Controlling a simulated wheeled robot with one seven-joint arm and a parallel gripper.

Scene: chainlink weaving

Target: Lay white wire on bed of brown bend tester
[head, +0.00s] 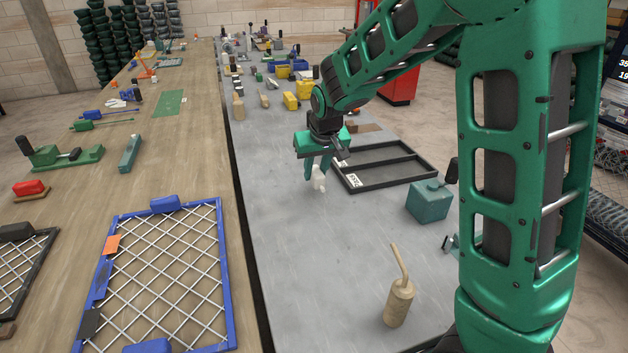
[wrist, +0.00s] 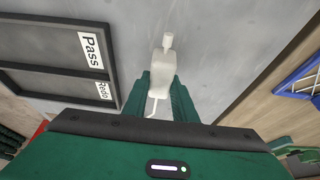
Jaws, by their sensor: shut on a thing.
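My gripper (head: 317,172) is shut on a white bottle-like piece (head: 318,181) above the grey bench. In the wrist view the white piece (wrist: 163,75) sits between the two green fingers (wrist: 160,98). It has a narrow neck pointing away and a thin bent tube at the near end. I cannot make out a loose white wire. I cannot identify the brown bend tester with certainty; a small brown block (head: 367,128) lies on the bench behind the black tray.
A black two-part tray (head: 425,171) labelled Pass and Redo is right of my gripper. A teal box (head: 428,201) and beige spouted can (head: 398,302) stand nearer. Blue-framed mesh (head: 165,270) lies on the wooden bench at left. Grey bench left of the can is clear.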

